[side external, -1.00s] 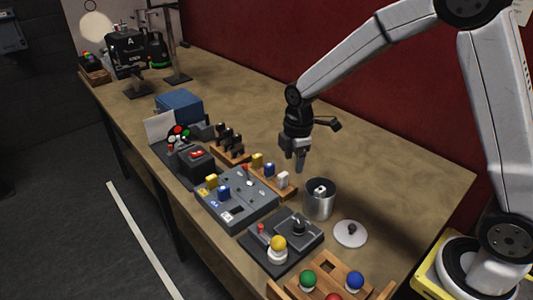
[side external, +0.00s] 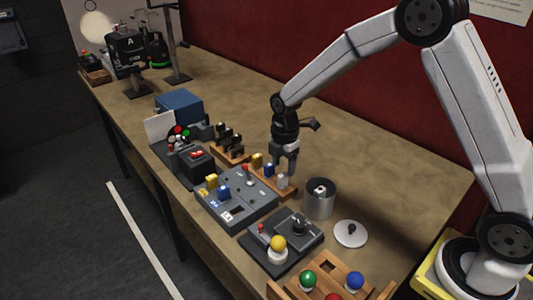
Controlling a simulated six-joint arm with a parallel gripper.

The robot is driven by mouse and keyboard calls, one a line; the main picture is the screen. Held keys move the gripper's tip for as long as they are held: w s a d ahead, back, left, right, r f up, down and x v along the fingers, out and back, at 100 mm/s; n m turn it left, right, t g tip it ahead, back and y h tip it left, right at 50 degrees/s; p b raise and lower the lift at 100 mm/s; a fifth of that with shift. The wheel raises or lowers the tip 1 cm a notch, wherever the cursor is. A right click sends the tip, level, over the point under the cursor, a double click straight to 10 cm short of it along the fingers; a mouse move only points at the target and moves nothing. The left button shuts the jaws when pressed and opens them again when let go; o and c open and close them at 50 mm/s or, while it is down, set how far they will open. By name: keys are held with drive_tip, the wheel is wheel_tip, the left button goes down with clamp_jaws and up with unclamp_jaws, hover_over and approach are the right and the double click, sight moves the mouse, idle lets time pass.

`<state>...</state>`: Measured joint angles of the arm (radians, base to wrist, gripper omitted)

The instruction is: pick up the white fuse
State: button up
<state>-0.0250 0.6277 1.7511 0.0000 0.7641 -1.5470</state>
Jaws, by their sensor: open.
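The white fuse (side external: 282,181) stands at the near right end of a wooden rack, beside a blue fuse (side external: 269,170) and a yellow fuse (side external: 257,160). My gripper (side external: 286,176) points down over the white fuse, its fingers open. The fingertips overlap the top of the white fuse in this view. I cannot tell whether they touch it or straddle it.
A grey panel (side external: 253,203) with a yellow and a blue fuse lies in front of the rack. A metal canister (side external: 319,201) stands close at the right, its lid (side external: 350,235) beside it. A joystick box (side external: 262,250) is nearer. The table behind the rack is clear.

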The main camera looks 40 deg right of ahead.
sight(283, 174)
drive_tip(key=shift+w+d+f, duration=0.1)
drive_tip(key=shift+f, duration=1.2)
drive_tip(key=shift+w+d+f, duration=0.1)
drive_tip(key=shift+f, duration=1.2)
clamp_jaws()
